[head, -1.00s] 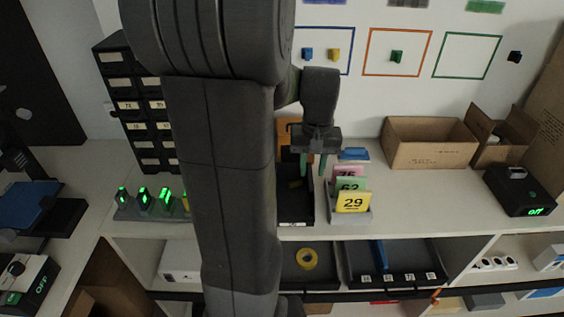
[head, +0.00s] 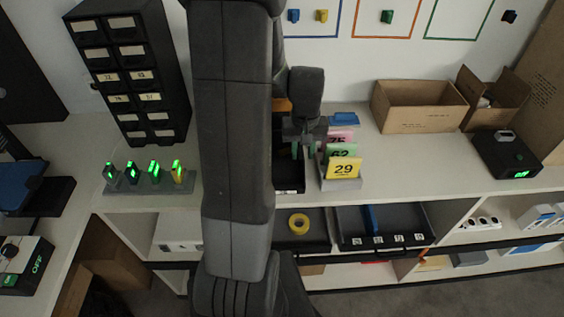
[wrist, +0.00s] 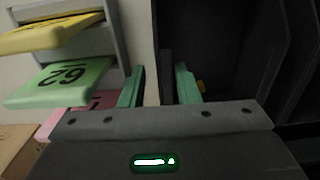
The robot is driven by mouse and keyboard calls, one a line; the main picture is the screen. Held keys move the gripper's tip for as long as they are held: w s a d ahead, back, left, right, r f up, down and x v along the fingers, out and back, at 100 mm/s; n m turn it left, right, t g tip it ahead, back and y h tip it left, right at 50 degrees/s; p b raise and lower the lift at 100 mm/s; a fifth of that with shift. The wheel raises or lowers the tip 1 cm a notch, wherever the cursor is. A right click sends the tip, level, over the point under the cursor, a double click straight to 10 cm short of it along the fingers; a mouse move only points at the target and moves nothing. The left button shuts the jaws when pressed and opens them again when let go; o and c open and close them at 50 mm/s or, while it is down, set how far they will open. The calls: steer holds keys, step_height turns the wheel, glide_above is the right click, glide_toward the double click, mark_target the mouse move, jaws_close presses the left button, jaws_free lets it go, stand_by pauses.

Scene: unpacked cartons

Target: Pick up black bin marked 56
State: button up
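A black bin (head: 289,178) stands on the counter, partly hidden behind my arm in the head view. Its front label is too small to read. It fills the right of the wrist view (wrist: 225,45), with a small yellow thing inside. My gripper (head: 307,148) is at the bin's right side, low over the counter. In the wrist view its two green fingers (wrist: 158,88) stand apart, with the bin's side wall between them. They do not appear closed on the wall.
A grey holder with yellow card 29 (head: 343,168), green card 62 (wrist: 60,82) and a pink card stands close beside the bin. An open carton (head: 420,108) and a black device (head: 506,158) stand to the right. A black drawer cabinet (head: 130,75) is at left.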

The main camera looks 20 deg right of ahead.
mark_target(301, 169)
steer(key=shift+f, duration=1.8)
jaws_close()
